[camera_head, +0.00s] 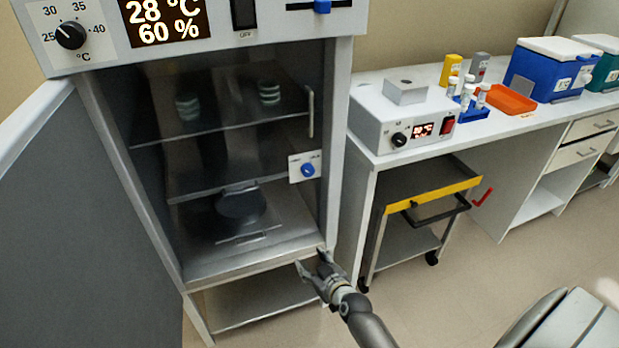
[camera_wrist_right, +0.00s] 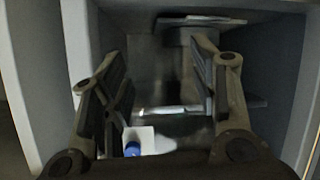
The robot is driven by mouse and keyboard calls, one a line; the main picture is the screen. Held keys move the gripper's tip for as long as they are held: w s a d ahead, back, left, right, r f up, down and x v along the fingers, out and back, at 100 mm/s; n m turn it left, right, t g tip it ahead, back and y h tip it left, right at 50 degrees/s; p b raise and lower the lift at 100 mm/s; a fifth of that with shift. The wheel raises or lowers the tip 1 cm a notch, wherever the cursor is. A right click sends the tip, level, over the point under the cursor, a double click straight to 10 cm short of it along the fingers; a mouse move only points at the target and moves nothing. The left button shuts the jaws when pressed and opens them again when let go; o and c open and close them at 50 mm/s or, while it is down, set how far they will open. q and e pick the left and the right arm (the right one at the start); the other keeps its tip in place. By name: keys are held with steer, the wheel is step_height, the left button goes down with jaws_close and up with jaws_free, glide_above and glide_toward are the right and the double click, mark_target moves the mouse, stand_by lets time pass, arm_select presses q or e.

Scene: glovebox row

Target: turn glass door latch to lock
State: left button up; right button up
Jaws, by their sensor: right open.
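The latch is a small blue knob (camera_head: 308,170) on a white plate (camera_head: 295,165) at the right side of the incubator's glass door (camera_head: 220,150). The glass door looks shut, with an upright handle (camera_head: 311,112) above the latch. The plate's print is too small to read. My right gripper (camera_head: 312,262) is open and empty, below the latch near the cabinet's lower front edge, and not touching the knob. In the right wrist view the blue knob (camera_wrist_right: 132,148) shows low between the spread fingers (camera_wrist_right: 160,70). My left gripper is not in view.
The grey outer door (camera_head: 80,220) stands swung open at left. A control panel (camera_head: 180,30) tops the incubator. At right are a bench (camera_head: 520,125) with a white device (camera_head: 400,115), and a cart with a yellow edge (camera_head: 430,193). Floor in front is clear.

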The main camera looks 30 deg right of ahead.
mark_target(309, 172)
steer(key=w+d+r+t+h, duration=0.1)
steer(key=w+d+r+t, duration=0.15)
steer(key=r, duration=0.75)
steer(key=w+d+r+t+h, duration=0.15)
steer(key=d+r, duration=0.25)
steer(key=r, duration=0.5)
steer(key=shift+y, duration=0.35)
steer(key=w, duration=0.3)
steer(key=w+b, duration=0.1)
steer(key=w, duration=0.3)
steer(key=w+d, duration=0.1)
steer(key=w, duration=0.3)
steer(key=shift+d+b, duration=0.1)
steer(key=shift+b, duration=0.2)
steer(key=c, duration=1)
